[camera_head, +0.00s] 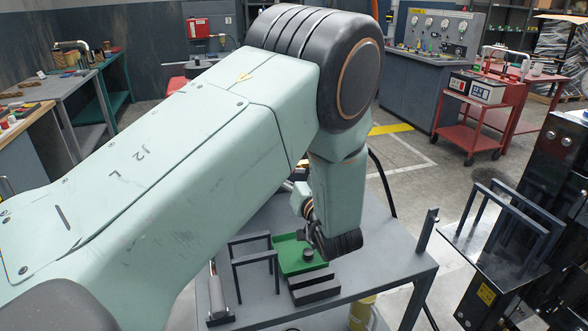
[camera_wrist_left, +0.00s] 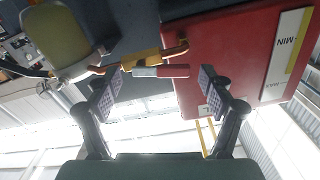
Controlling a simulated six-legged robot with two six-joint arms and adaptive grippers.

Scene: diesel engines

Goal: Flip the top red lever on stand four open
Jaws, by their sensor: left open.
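In the left wrist view, a small lever with a red grip (camera_wrist_left: 174,71) and a grey sleeve lies roughly level across the picture. It is beside a yellow valve body (camera_wrist_left: 140,59) with copper pipe on both sides. My left gripper (camera_wrist_left: 160,88) is open, its two ridged pads on either side of the lever in the picture. Nothing is held, and I cannot tell how far beyond the pads the lever is. In the head view my left arm bends down over a grey table, and the lever cannot be made out. My right gripper is not in view.
In the left wrist view a red panel (camera_wrist_left: 225,50) with MIN and MAX labels is close behind the right finger. An olive container (camera_wrist_left: 55,38) is at left. In the head view a grey table (camera_head: 385,262) bears a green tray (camera_head: 290,252) and dark frames.

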